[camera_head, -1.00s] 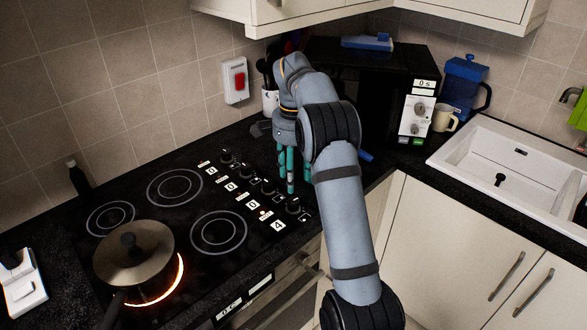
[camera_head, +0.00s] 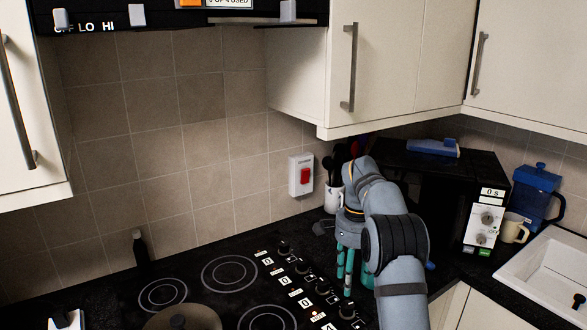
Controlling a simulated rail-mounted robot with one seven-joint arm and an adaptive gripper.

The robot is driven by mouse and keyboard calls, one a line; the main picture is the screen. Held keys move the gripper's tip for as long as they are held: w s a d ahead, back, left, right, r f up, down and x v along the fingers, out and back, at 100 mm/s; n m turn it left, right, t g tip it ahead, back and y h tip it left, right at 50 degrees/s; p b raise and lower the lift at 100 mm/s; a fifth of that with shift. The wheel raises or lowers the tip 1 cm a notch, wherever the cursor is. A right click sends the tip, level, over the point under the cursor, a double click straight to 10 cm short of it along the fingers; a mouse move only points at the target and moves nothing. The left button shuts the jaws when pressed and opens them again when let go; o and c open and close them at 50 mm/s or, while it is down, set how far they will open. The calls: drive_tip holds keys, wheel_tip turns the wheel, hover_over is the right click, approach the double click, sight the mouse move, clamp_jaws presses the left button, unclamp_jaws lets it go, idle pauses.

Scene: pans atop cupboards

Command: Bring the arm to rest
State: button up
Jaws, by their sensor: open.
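My arm reaches in from the lower right of the head view. My gripper (camera_head: 349,268), with teal fingers, points down near the hob's right end, beside the row of control knobs. The fingers are apart and nothing shows between them. My arm links hide part of the worktop and the microwave's left side.
A lidded pan (camera_head: 182,318) is on the black hob (camera_head: 205,295), cut off by the frame. The microwave (camera_head: 450,205), a mug (camera_head: 514,228), a blue jug (camera_head: 537,196) and the sink (camera_head: 545,268) are at right. Wall cupboards (camera_head: 385,65) hang above. A utensil pot (camera_head: 333,197) stands behind my gripper.

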sight(348, 304)
wheel_tip(348, 304, down, 10)
drive_tip(key=shift+f, duration=0.1)
idle(0.5)
